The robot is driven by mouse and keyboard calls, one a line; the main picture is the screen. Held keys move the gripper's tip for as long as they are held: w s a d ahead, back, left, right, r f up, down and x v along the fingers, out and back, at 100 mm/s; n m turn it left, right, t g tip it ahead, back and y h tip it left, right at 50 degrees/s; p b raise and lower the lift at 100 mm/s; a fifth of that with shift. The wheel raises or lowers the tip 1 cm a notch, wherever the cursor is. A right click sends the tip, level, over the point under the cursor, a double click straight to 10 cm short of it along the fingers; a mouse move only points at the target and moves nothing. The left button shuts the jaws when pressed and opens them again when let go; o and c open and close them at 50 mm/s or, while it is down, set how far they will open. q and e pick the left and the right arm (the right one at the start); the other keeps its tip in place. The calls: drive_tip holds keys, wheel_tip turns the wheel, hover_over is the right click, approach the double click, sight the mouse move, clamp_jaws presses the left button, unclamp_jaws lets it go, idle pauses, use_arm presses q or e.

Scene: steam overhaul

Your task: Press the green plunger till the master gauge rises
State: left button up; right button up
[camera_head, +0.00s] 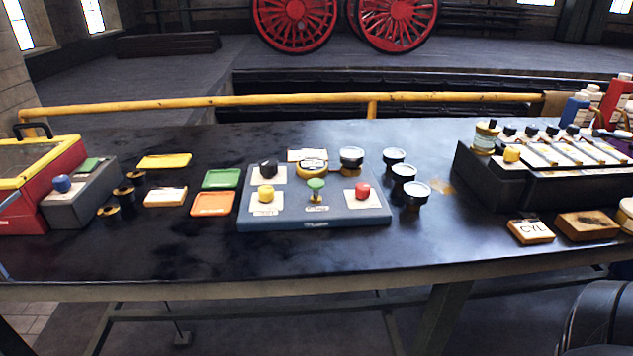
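The green plunger (316,184) stands upright near the middle of a blue-grey test board (330,215) on the black table. Nothing touches it. A brass-rimmed gauge (311,167) sits just behind it, in front of a white label; it looks like the master gauge, but its needle is too small to read. A dark-rimmed gauge (351,157) sits on the board to its right. The board also bears a yellow knob (266,192), a red knob (362,191) and a black knob (268,169). Neither of my grippers is in view.
Dark-rimmed gauges (403,173) stand right of the board. A green tray (221,178) and an orange tray (212,203) lie left. A red case (52,190) is far left, a dark rack (540,175) right. Bare table lies in front of the board.

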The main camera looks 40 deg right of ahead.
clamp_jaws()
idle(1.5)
